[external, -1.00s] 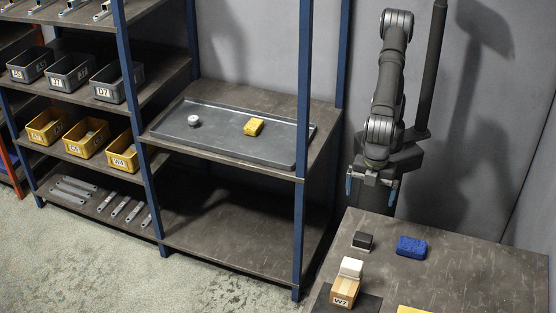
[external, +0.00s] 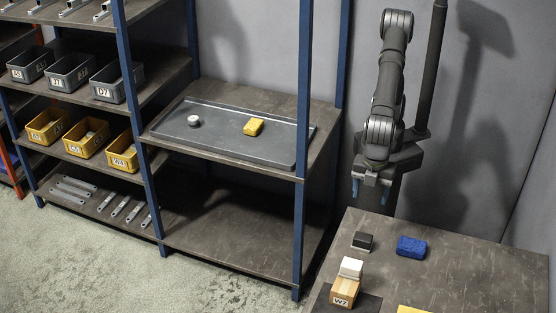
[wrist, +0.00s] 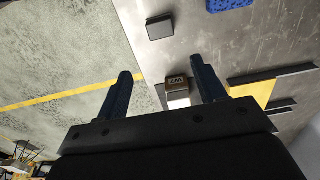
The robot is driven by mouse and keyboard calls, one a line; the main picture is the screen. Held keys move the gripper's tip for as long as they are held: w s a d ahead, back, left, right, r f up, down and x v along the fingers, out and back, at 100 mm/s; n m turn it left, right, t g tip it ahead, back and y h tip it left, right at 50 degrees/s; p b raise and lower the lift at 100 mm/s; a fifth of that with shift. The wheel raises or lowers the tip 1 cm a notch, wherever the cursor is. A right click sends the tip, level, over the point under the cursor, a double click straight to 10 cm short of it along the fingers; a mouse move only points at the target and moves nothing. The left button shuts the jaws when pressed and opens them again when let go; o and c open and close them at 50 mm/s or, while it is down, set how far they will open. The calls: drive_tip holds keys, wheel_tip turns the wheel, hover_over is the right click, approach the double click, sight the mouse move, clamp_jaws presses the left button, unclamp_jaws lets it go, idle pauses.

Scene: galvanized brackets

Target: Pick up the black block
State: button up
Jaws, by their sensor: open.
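The black block (external: 362,241) lies on the dark table near its left edge, with a lighter side facing the camera. It also shows in the wrist view (wrist: 159,27), beyond the fingers. My gripper (external: 370,190) is open and empty above the table's back-left edge, apart from the block and higher than it. In the wrist view its two dark blue fingers (wrist: 162,84) are spread wide with nothing held between them.
A blue sponge (external: 411,247) lies right of the block. A yellow item (external: 412,310) is at the front edge. Shelving (external: 299,200) stands left. The table's right side (external: 480,275) is clear.

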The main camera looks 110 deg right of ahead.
drive_tip(key=m, duration=1.8)
hover_over(363, 236)
wheel_tip(363, 236, down, 12)
drive_tip(key=shift+f, duration=0.2)
drive_tip(key=shift+a+f, duration=0.1)
drive_tip(key=shift+f, duration=2.85)
drive_tip(key=c, duration=1.1)
